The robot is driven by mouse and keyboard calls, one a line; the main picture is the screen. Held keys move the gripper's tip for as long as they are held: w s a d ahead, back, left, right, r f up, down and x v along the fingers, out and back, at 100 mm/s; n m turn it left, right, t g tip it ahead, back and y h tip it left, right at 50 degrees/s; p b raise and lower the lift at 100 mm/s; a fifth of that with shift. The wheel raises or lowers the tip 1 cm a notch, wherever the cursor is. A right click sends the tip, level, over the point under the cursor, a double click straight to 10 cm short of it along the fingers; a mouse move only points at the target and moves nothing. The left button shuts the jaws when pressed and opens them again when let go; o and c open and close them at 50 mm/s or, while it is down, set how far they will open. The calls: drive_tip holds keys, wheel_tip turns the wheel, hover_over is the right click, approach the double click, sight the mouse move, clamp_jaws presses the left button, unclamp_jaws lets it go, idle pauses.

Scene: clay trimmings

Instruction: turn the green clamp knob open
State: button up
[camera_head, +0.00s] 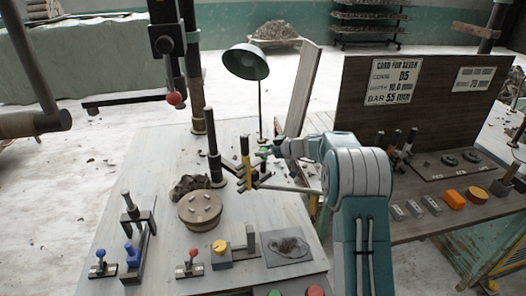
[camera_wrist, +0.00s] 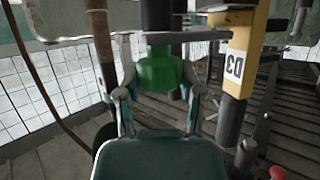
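The green clamp knob (camera_wrist: 160,72) is in the middle of the wrist view, under a dark upright part and a grey horizontal bar. In the head view my gripper (camera_head: 272,150) is at the clamp on the light table, just right of a yellow upright (camera_head: 245,150). In the wrist view my gripper's fingers (camera_wrist: 159,88) are apart, one on each side of the knob. The gaps beside the knob look narrow, and I cannot tell whether either finger touches it. In the head view the knob is small and mostly hidden by the gripper.
A black post (camera_head: 212,150) and a green lamp (camera_head: 246,62) stand near the clamp. A round wooden disc (camera_head: 200,209) and red and blue knobs are nearer on the table.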

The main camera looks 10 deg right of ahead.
clamp_jaws()
drive_tip(key=shift+m, duration=0.3)
drive_tip(key=m+t+h, duration=0.3)
drive_tip(key=m+h, duration=0.1)
drive_tip(key=shift+m+t+h, duration=0.6)
drive_tip(key=shift+m+h, duration=0.7)
drive_tip(key=shift+h, duration=0.3)
drive_tip(key=shift+m+h, duration=0.8)
drive_tip(key=shift+h, duration=0.1)
drive_tip(key=o, duration=0.9)
unclamp_jaws()
drive_tip(key=shift+w, duration=0.1)
drive_tip(key=shift+o, duration=0.2)
